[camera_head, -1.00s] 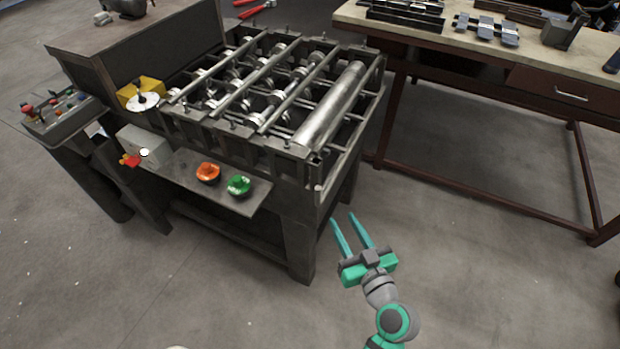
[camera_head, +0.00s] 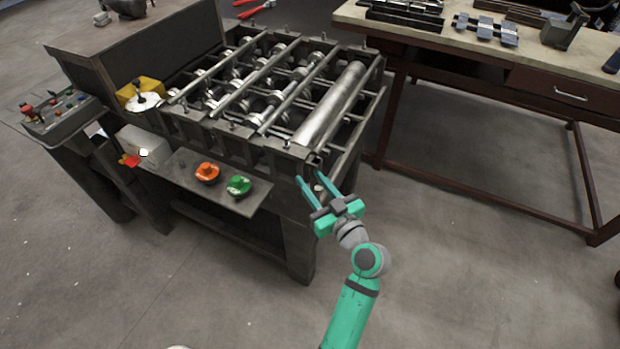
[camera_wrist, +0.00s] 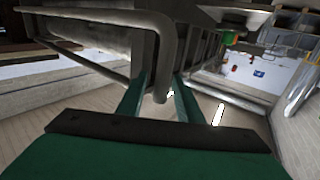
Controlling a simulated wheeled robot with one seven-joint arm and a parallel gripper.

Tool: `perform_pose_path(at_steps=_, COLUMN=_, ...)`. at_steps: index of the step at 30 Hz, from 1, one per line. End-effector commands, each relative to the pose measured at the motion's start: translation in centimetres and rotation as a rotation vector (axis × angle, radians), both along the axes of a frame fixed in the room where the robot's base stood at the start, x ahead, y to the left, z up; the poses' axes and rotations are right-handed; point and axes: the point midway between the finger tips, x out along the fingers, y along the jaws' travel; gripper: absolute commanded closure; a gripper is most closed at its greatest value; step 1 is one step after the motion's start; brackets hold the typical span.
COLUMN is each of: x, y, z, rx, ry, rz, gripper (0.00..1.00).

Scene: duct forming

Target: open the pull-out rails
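The machine (camera_head: 290,190) is a dark metal frame with rollers and bars on top. A rail (camera_head: 358,135) runs along its right side, and its near end lies by my gripper (camera_head: 314,180). In the wrist view my gripper (camera_wrist: 160,84) is open, with its two green fingers apart. A grey bent bar (camera_wrist: 170,50) comes down between or just beyond the fingertips. I cannot tell whether either finger touches it. The fingers partly hide the rail's near end in the head view.
Orange (camera_head: 207,173) and green (camera_head: 239,185) buttons sit on a shelf at the machine's front. A control panel (camera_head: 55,112) stands at the left. A workbench (camera_head: 480,60) with metal parts stands at the right. The floor in front is clear.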

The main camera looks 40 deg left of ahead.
Motion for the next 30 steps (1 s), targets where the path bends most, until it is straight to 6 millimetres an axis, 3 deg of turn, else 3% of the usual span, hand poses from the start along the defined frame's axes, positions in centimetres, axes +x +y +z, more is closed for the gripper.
perform_pose_path(at_steps=13, x=0.34, y=1.06, z=0.00, rx=-0.001, ry=0.000, rz=0.000, gripper=0.68)
perform_pose_path(at_steps=18, x=0.31, y=1.09, z=0.00, rx=-0.001, ry=0.000, rz=0.001, gripper=1.00)
perform_pose_path(at_steps=30, x=-0.02, y=0.75, z=-0.01, rx=0.000, ry=0.000, rz=0.019, gripper=1.00)
